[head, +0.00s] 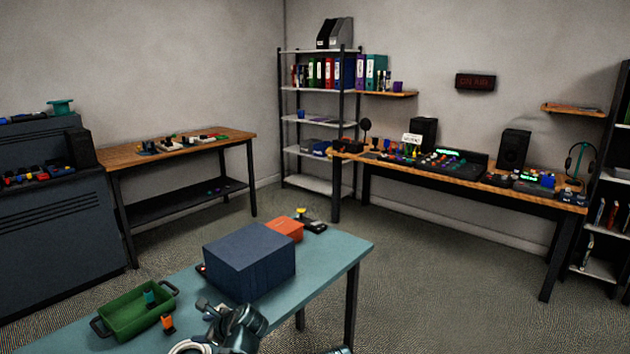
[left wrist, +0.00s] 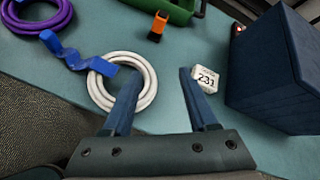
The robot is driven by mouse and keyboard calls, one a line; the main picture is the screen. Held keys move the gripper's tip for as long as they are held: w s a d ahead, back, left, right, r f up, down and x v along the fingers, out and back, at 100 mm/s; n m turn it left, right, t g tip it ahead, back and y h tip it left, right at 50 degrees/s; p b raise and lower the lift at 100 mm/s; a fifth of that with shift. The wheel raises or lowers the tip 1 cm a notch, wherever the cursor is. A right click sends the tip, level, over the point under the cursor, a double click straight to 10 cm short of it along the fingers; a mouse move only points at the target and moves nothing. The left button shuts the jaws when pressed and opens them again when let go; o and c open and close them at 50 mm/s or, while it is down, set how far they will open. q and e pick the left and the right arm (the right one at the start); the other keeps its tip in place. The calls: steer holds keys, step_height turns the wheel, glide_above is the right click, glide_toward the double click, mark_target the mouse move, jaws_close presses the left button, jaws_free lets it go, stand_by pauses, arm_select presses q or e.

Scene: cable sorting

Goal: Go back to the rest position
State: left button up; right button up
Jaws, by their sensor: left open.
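My left gripper (head: 222,322) is over the near part of the teal table in the head view. In the left wrist view my left gripper (left wrist: 161,73) is open, with nothing between its fingers. A white cable coil (left wrist: 151,86) lies on the table, partly behind the left finger; I cannot tell whether they touch. A purple cable coil (left wrist: 36,26) lies at the upper left. A small white numbered block (left wrist: 205,78) is just beyond the right fingertip.
The teal table (head: 335,250) holds a large dark blue box (head: 250,262), a green handled tray (head: 122,322) and an orange piece (head: 168,324). An orange box (head: 286,228) sits behind the blue box. Wooden workbenches (head: 180,147) stand along the walls.

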arm_select(q)
steer(key=s+d+r+n+g+h+p, duration=0.3)
steer(key=s+d+n+p, duration=0.4)
steer(key=s+d, duration=0.3)
steer(key=s+d+r+n+g+h+p, duration=0.3)
steer(key=s+d+n+h+p, duration=0.2)
steer(key=s+d, duration=0.6)
steer(key=d+n+p, duration=0.1)
steer(key=n+p, duration=0.1)
steer(key=n, duration=0.1)
steer(key=shift+d+n, duration=0.35)
steer(key=shift+n, duration=0.05)
